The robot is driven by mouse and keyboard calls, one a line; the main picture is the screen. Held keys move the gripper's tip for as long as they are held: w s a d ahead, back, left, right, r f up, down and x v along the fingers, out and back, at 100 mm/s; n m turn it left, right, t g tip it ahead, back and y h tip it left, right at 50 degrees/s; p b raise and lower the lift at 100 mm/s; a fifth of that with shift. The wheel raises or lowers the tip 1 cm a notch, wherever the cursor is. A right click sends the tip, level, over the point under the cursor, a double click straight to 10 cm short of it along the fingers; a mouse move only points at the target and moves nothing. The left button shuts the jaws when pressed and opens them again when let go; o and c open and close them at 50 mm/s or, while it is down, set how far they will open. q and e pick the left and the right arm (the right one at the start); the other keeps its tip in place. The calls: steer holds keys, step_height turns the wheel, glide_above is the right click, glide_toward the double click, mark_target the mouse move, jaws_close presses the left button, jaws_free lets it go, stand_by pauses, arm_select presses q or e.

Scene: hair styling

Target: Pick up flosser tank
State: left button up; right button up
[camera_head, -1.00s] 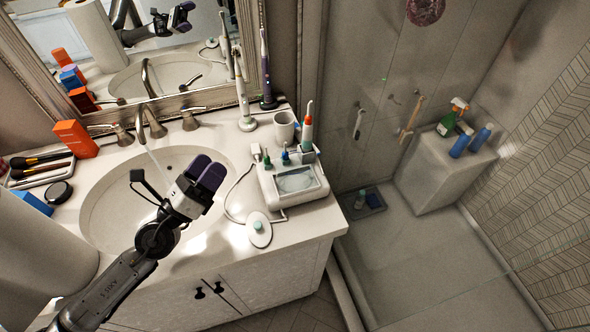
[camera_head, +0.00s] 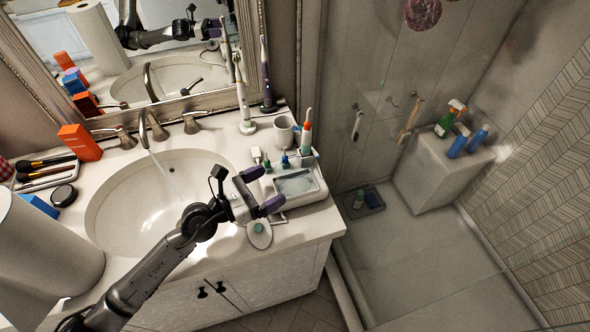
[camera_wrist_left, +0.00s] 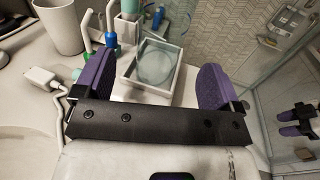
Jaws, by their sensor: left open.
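The flosser tank (camera_head: 296,184) is a shallow, clear-topped white box on the counter, at the front of the white flosser base. In the left wrist view the tank (camera_wrist_left: 152,65) shows as a square tray with a round clear recess. My left gripper (camera_head: 262,189) is open and empty just left of the tank. In the left wrist view its two purple fingers (camera_wrist_left: 155,84) stand apart, with the tank between and beyond them. No contact with the tank shows. My right gripper is not seen directly in the head view.
Behind the tank are small coloured tips (camera_head: 285,160), an orange-and-white flosser handle (camera_head: 306,135) and a cup (camera_head: 284,130). A round white pad (camera_head: 259,236) lies in front. The sink (camera_head: 150,195) is left; the counter's front edge is close.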

mark_target(280, 180)
arm_select(q)
steer(key=shift+p+x, duration=0.8)
steer(key=shift+x, duration=1.9)
steer(key=shift+d, duration=0.45)
steer(key=shift+c, duration=0.3)
steer(key=c, duration=1)
steer(key=shift+r, duration=0.15)
